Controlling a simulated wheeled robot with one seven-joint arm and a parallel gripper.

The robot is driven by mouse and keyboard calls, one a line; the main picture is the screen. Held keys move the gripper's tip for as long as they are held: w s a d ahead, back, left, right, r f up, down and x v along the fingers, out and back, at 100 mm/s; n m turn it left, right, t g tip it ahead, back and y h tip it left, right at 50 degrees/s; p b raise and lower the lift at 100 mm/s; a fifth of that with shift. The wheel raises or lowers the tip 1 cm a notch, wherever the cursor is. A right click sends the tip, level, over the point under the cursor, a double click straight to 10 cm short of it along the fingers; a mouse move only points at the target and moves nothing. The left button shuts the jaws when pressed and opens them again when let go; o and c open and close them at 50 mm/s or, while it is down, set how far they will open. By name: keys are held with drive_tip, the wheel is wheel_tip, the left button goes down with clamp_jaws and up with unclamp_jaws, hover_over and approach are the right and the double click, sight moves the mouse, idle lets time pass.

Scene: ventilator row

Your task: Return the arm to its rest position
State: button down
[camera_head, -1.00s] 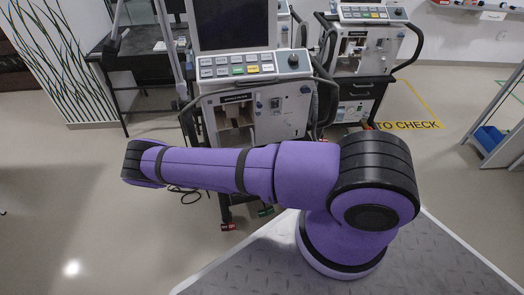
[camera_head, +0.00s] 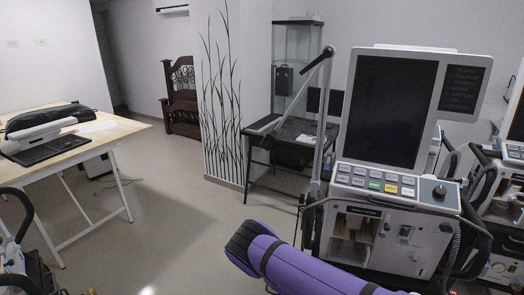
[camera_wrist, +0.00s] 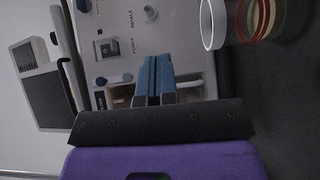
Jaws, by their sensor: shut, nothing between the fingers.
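My gripper (camera_wrist: 154,80) shows in the wrist view with its two blue fingers together and nothing between them. Behind the fingers is a ventilator's front panel (camera_wrist: 128,32), with a switch, knobs and an open compartment. I cannot tell whether the fingertips touch it. In the head view my purple arm (camera_head: 300,265) crosses the lower edge in front of the nearest ventilator (camera_head: 385,235). My gripper is out of sight in that view, and so is the arm's base.
The ventilator carries a large dark screen (camera_head: 392,110) and a button panel. A wooden table (camera_head: 120,130) with a device on it stands at left. A dark desk (camera_head: 285,135) and a glass cabinet (camera_head: 298,60) stand behind. Open floor (camera_head: 185,215) lies between.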

drive_tip(key=a+r+m+g+y, duration=0.3)
drive_tip(key=r, duration=0.9)
drive_tip(key=a+r+m+g+y, duration=0.2)
drive_tip(key=a+r+g+y, duration=0.1)
drive_tip(key=r, duration=0.9)
drive_tip(key=a+r+m+g+y, duration=0.2)
drive_tip(key=r+m+g+y, duration=0.1)
drive_tip(key=r, duration=1)
drive_tip(key=s+a+r+n+t+y, duration=0.1)
drive_tip(key=s+a+r+t+y, duration=0.1)
drive_tip(key=s+r, duration=0.8)
drive_tip(key=s+a+r+n+t+y, duration=0.2)
drive_tip(key=s+r+t+y, duration=0.3)
drive_tip(key=s+r, duration=0.5)
drive_tip(key=shift+a+r+n+t+y, duration=0.15)
drive_tip(key=shift+r+n+t+y, duration=0.15)
drive_tip(key=shift+r, duration=1.65)
